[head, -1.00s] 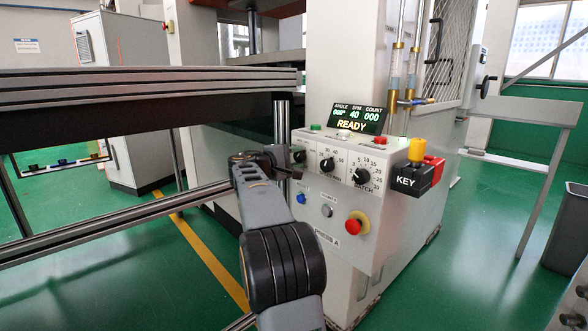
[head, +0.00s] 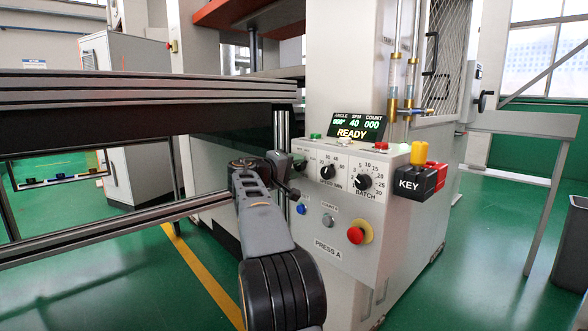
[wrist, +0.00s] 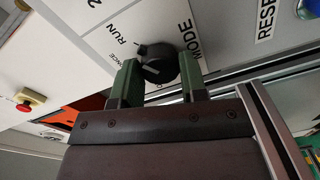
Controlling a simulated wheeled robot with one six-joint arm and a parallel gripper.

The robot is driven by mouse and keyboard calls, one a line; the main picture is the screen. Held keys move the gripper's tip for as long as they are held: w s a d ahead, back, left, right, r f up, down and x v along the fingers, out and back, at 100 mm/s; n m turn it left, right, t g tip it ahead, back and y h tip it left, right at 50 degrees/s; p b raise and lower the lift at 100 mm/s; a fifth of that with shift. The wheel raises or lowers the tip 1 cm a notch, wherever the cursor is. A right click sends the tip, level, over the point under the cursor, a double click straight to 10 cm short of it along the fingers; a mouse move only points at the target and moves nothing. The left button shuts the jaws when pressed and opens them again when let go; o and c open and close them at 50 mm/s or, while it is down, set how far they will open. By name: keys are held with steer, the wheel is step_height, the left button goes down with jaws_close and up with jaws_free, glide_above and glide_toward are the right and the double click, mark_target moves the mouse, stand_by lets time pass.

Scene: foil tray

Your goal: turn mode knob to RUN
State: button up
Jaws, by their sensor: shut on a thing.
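The black mode knob (wrist: 160,68) shows in the wrist view on a white panel with the labels MODE (wrist: 191,38) and RUN (wrist: 122,28). A lug on the knob sticks out to the upper left, near RUN; its exact setting is hard to tell. My gripper (wrist: 160,62) has its green fingers on either side of the knob and is shut on it. Another label left of the knob is partly hidden by a finger. In the head view, my gripper (head: 285,182) is at the panel's left end, with the mode knob (head: 300,163) mostly hidden.
The speed knob (head: 327,171), batch knob (head: 364,181), red stop button (head: 355,235) and blue button (head: 301,209) are close by. The display (head: 357,128) reads READY. A black KEY box (head: 408,184) sits at right. A rail (head: 150,88) runs at left.

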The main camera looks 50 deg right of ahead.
steer(key=o, duration=0.9)
steer(key=a+p, duration=0.1)
steer(key=a, duration=0.8)
steer(key=a+p, duration=0.1)
steer(key=a, duration=0.3)
steer(key=shift+w+a+r+p, duration=0.2)
steer(key=shift+w+a+p, duration=0.1)
steer(key=shift+w+a, duration=0.05)
